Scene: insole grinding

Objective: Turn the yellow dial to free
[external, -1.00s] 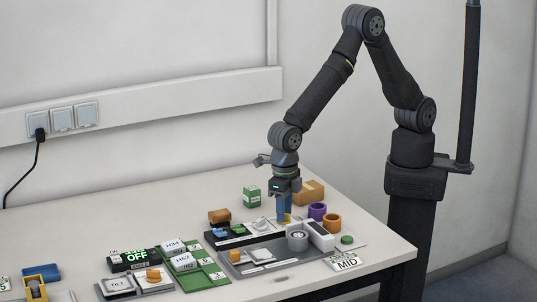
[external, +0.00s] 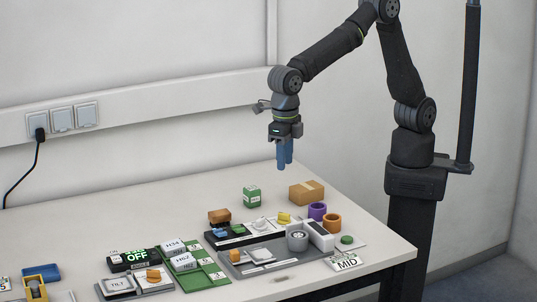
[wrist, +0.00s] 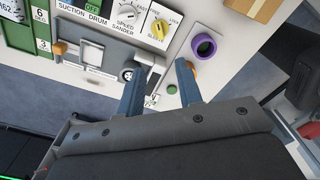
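The yellow dial (external: 284,217) sits at the right end of the dark control panel (external: 240,238) on the table. In the wrist view the yellow dial (wrist: 160,29) shows near the top, on a white plate with small print. The print around it is too small to read surely, so I cannot tell its setting. My gripper (external: 284,166) hangs well above the dial, pointing down and touching nothing. In the wrist view the two blue fingers of my gripper (wrist: 160,70) are apart with nothing held between them.
A white dial marked speed sander (wrist: 127,15) is left of the yellow one. A purple ring (external: 317,211), an orange ring (external: 332,223) and a cardboard box (external: 307,192) stand to the right.

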